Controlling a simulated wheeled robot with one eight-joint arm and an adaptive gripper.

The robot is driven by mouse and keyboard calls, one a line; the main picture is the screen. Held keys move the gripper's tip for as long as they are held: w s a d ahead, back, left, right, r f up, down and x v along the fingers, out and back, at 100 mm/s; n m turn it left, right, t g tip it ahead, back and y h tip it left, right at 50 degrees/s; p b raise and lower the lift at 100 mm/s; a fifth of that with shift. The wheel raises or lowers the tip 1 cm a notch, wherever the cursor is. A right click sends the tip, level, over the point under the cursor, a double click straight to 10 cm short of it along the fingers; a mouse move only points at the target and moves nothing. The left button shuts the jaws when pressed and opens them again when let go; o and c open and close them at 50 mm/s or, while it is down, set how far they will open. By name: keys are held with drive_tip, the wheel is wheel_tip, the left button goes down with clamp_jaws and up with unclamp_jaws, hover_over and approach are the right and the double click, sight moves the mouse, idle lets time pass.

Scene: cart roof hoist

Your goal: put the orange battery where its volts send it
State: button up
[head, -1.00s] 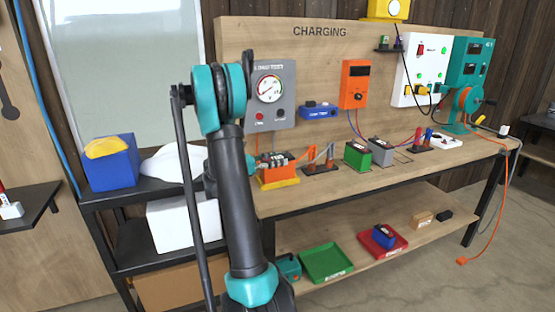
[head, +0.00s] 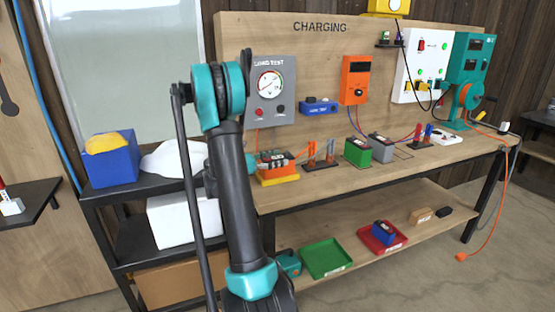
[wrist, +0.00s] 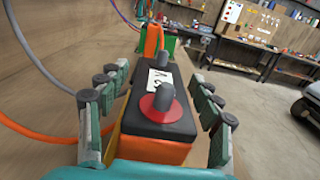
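The orange battery (head: 279,171), with a black top, sits on a yellow base at the left end of the bench. In the wrist view the battery (wrist: 152,150) shows a red ring round its near post and a white label whose writing I cannot read. My gripper (head: 268,160) is at the battery. In the wrist view my gripper (wrist: 160,85) has one jointed finger on each side of it, with narrow gaps showing. The load test gauge (head: 269,86) hangs on the board above; its reading is too small to tell.
Orange clips (head: 312,151) stand right of the battery. A green battery (head: 357,153) and a grey battery (head: 381,150) stand farther right. Below are a green tray (head: 325,259) and a red tray (head: 399,243) holding a blue battery (head: 384,233). An orange meter (head: 355,78) hangs above the bench.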

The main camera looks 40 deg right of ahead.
sight(262, 161)
drive_tip(key=shift+a, duration=0.1)
drive_tip(key=v, duration=1.1)
drive_tip(key=shift+w+a, duration=0.15)
drive_tip(key=shift+a, duration=0.25)
